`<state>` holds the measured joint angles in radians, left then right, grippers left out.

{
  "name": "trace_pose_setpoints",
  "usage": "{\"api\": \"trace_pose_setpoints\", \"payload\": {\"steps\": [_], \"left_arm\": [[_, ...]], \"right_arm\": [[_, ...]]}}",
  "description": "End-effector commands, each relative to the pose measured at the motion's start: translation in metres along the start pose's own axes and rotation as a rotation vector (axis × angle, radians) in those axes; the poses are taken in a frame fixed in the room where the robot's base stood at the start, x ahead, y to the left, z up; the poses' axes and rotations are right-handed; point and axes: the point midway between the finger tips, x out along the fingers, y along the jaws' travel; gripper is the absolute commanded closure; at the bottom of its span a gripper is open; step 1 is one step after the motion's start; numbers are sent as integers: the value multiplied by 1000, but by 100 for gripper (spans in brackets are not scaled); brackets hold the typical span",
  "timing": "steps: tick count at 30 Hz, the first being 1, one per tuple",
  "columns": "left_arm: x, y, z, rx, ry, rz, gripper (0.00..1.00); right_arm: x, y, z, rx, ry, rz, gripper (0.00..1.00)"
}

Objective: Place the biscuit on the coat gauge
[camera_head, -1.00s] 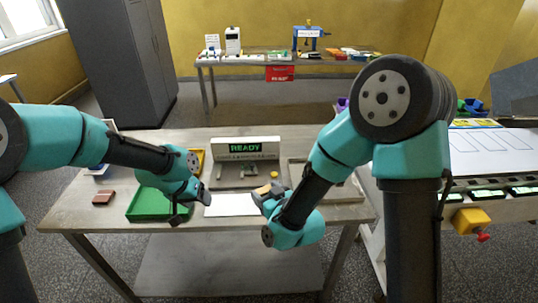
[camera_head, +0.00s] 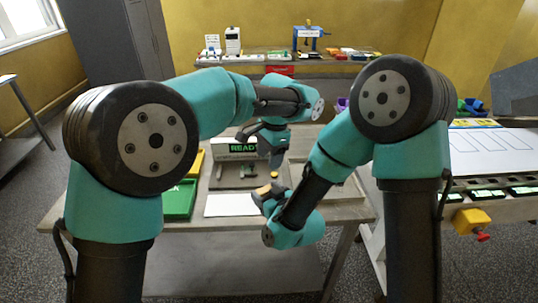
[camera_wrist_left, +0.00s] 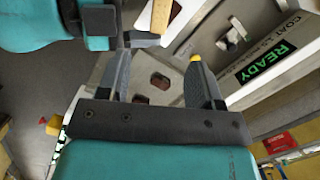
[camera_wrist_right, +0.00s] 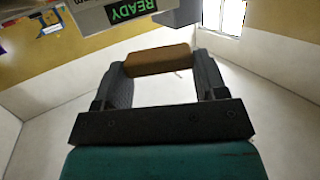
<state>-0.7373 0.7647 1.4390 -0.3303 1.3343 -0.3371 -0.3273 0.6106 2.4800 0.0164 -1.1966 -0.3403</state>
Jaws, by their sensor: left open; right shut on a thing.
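The coat gauge (camera_head: 222,176) stands on the table, its display lit with READY; it also shows in the left wrist view (camera_wrist_left: 300,82). My right gripper (camera_head: 264,191) is shut on the tan biscuit (camera_head: 270,189), held above the table in front of the gauge. In the right wrist view the biscuit (camera_wrist_right: 160,60) lies across between the fingertips. My left gripper (camera_head: 273,160) is open and empty, pointing down at the gauge's right side. In the left wrist view a small yellow part (camera_wrist_left: 195,58) shows by one fingertip. My left arm hides the gauge's upper right part.
A white sheet (camera_head: 230,206) lies at the table's front. A green tray (camera_head: 180,200) is on the left, partly hidden by my left arm. A grey tray (camera_head: 345,193) is on the right. A conveyor (camera_head: 490,150) stands further right.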

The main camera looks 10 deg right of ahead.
Motion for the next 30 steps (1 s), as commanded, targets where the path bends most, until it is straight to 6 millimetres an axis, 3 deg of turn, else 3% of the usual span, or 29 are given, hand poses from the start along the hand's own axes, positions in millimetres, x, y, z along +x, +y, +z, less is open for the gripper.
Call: {"api": "trace_pose_setpoints", "payload": {"steps": [14, 20, 30], "left_arm": [[6, 0, 0, 0, 0, 0, 40], [28, 0, 1, 0, -1, 1, 40], [80, 0, 0, 1, 0, 2, 40]], "right_arm": [[0, 0, 0, 0, 0, 0, 48], [0, 0, 0, 0, 0, 0, 48], [0, 0, 0, 0, 0, 0, 48]]}}
